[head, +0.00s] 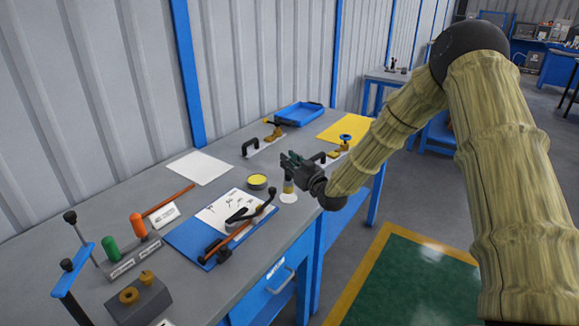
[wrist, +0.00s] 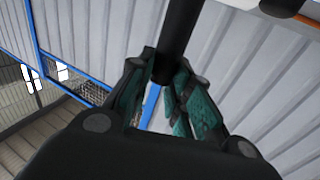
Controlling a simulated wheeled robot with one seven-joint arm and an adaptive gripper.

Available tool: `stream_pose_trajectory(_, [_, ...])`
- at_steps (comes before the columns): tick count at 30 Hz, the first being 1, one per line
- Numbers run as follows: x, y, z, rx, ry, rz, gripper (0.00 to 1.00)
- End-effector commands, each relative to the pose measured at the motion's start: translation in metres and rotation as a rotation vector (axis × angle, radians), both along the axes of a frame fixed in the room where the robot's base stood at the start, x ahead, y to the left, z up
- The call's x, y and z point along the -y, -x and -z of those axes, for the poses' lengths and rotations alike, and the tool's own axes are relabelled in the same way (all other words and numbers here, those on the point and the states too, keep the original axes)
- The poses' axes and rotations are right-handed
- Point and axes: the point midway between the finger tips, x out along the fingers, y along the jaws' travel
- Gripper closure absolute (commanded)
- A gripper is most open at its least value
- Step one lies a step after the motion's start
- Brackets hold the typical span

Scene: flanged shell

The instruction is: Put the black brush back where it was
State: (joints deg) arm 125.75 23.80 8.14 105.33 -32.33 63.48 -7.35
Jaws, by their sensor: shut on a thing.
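My gripper (head: 290,160) is over the right front part of the grey workbench (head: 115,205), its fingers pointing left. In the wrist view, its teal-padded fingers (wrist: 167,85) are closed around a dark, round shaft, which I take to be the black brush (wrist: 181,38). The shaft runs up out of the top of the picture. Its ends and any bristles are out of sight there. In the head view, a small piece with a yellowish middle and a white foot (head: 288,196) shows directly below the fingers; I cannot tell whether it is joined to the held shaft.
A blue board (head: 185,237) with a sheet and black-handled tools lies left of my gripper. A yellow-topped round tin (head: 258,181) is close by. Black-handled clamps, a blue tray (head: 299,113) and a yellow sheet (head: 344,128) are behind. Bare bench lies around the white paper (head: 200,168).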

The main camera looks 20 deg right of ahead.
Motion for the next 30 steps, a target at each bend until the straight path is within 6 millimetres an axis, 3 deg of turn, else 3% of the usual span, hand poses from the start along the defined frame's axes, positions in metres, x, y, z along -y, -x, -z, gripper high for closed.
stream_pose_trajectory(6, [0.004, -0.013, 0.002, 0.000, -0.001, 0.001, 1.00])
stream_pose_trajectory(19, [0.005, -0.013, 0.034, -0.002, 0.000, 0.003, 1.00])
stream_pose_trajectory(30, [0.005, -0.013, 0.039, 0.000, 0.000, 0.002, 1.00])
